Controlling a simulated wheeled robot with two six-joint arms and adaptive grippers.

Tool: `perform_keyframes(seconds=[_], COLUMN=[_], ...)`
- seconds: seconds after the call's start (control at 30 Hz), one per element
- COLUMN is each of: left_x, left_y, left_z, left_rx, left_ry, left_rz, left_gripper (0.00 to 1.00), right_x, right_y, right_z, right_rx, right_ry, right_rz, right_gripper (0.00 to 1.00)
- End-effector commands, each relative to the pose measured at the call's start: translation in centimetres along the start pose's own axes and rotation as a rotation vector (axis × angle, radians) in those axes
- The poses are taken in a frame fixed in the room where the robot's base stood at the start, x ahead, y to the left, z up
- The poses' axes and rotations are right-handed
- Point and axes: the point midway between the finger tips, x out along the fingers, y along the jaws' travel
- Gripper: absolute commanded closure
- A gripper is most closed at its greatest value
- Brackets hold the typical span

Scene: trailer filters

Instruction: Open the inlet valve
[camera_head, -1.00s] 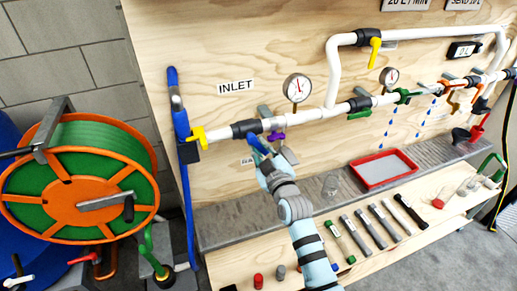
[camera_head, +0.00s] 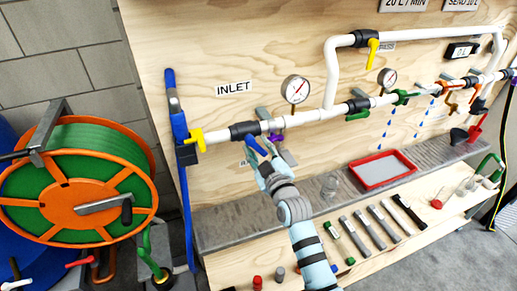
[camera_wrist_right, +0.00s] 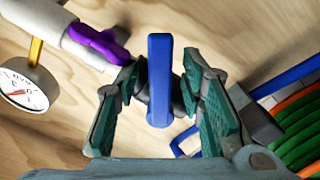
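The white pipe runs along the plywood wall below the INLET label (camera_head: 233,88). The inlet valve has a dark body (camera_head: 244,130) and a blue lever handle (camera_head: 256,145) that slants down and to the right. In the right wrist view the blue handle (camera_wrist_right: 160,80) stands between the two green-padded fingers. My right gripper (camera_head: 263,157) is at the handle, with a finger on each side. In the right wrist view the gripper (camera_wrist_right: 162,82) shows narrow gaps between fingertips and handle, so it looks open. My left gripper is not in view.
A purple handle (camera_head: 276,137) sits close right of the gripper, also in the wrist view (camera_wrist_right: 98,42). A gauge (camera_head: 295,89) stands above it. A yellow handle (camera_head: 195,139) is to the left. A hose reel (camera_head: 75,200) stands far left. Tools lie on the shelf below.

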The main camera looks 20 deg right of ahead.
Motion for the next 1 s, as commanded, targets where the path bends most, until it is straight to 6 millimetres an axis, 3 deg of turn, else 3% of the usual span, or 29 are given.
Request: perform_keyframes(seconds=[0.4, 0.63, 0.73, 0.77, 0.87, 0.97, 1.0], left_x=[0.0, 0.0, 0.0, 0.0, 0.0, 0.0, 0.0], left_y=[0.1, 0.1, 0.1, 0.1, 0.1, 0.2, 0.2], left_z=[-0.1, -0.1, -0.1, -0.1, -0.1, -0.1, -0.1], left_rx=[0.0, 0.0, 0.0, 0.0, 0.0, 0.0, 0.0], left_ry=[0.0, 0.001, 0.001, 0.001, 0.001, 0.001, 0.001], left_rz=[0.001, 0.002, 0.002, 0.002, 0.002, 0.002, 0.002], left_gripper=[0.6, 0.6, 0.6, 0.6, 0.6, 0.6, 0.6], right_x=[-7.1, -7.4, -7.4, -7.4, -8.3, -12.8, -16.2], right_y=[-0.1, -0.1, -0.6, -1.1, -5.3, -12.2, -15.1], right_z=[0.1, 0.0, 0.7, 1.5, 7.7, 18.5, 23.3], right_rx=[0.0, 0.0, 0.006, 0.013, 0.074, 0.181, 0.231], right_ry=[-0.002, -0.002, -0.016, -0.033, -0.164, -0.41, -0.533], right_rz=[-0.002, -0.002, -0.012, -0.024, -0.109, -0.232, -0.277], right_gripper=[0.64, 0.64, 0.79, 0.83, 0.99, 1.0, 1.0])
